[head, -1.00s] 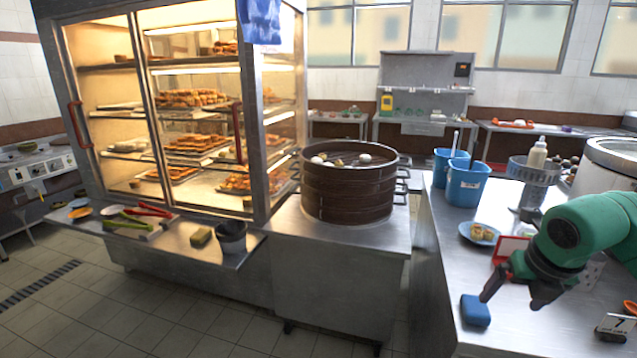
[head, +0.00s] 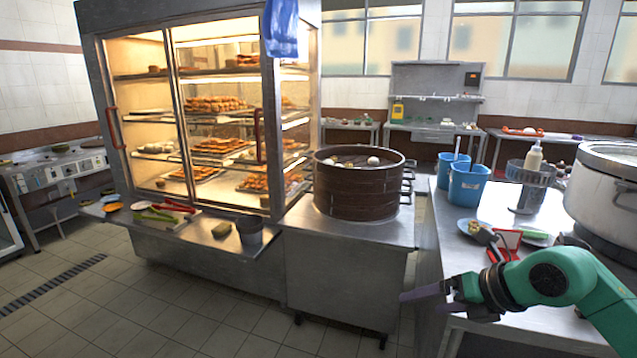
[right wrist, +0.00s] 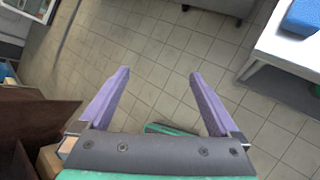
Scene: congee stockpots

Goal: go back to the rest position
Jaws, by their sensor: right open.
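My right gripper (head: 421,301), on a green arm, is at the lower right in the head view. Its two purple-grey fingers point left past the counter's left edge. In the right wrist view the fingers (right wrist: 160,76) are spread apart with nothing between them, above the tiled floor (right wrist: 155,50). My left gripper is not in view.
The right steel counter (head: 497,210) bears blue buckets (head: 468,185), a squeeze bottle (head: 533,158) and a big stockpot (head: 605,190). A blue block (right wrist: 301,16) lies at its edge. A dark steamer (head: 360,185) and a lit food cabinet (head: 200,120) stand left. Floor between is clear.

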